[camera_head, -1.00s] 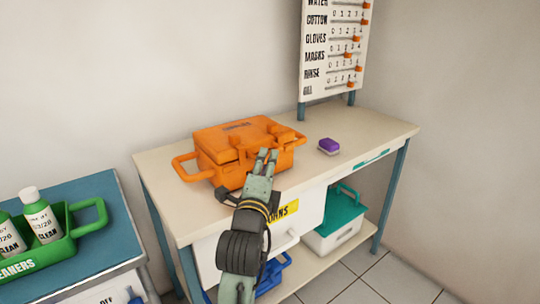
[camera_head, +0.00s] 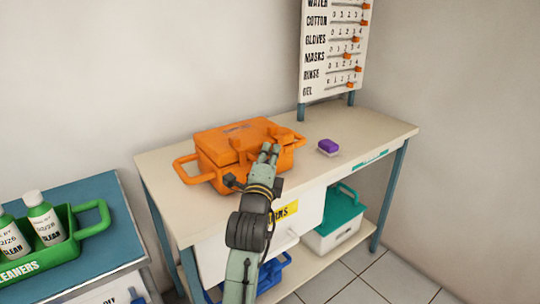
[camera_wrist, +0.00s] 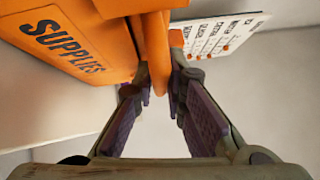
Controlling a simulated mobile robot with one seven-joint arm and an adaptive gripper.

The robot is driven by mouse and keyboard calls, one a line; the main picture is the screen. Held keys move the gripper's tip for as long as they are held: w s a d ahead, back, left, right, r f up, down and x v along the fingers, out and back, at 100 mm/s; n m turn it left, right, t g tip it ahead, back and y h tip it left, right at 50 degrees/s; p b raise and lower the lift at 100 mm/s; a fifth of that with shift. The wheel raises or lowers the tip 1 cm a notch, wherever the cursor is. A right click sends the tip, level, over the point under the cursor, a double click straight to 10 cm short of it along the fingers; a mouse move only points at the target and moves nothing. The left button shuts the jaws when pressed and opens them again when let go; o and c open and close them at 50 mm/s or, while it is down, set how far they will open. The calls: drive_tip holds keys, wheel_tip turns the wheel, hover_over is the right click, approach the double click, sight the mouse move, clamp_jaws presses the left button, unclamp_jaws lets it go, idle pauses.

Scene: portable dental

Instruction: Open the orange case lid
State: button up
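The orange case (camera_head: 217,149) stands on the cream table with its lid down. The wrist view shows its orange surface with the word SUPPLIES (camera_wrist: 62,45) at upper left. My gripper (camera_head: 269,153) is at the front right of the case. In the wrist view an orange bar-like part of the case (camera_wrist: 156,45) runs down between the tips of my gripper (camera_wrist: 162,85). The fingertips lie close to both sides of this part. I cannot tell whether they press on it. The gripper hides some of the case front in the head view.
A purple-topped block (camera_head: 328,146) lies right of the case, with bare tabletop (camera_head: 365,130) around it. A label board (camera_head: 333,50) stands behind. A green bottle carrier (camera_head: 70,243) is on the blue stand at left. A teal-lidded box (camera_head: 335,217) is below.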

clamp_jaws()
idle(0.3)
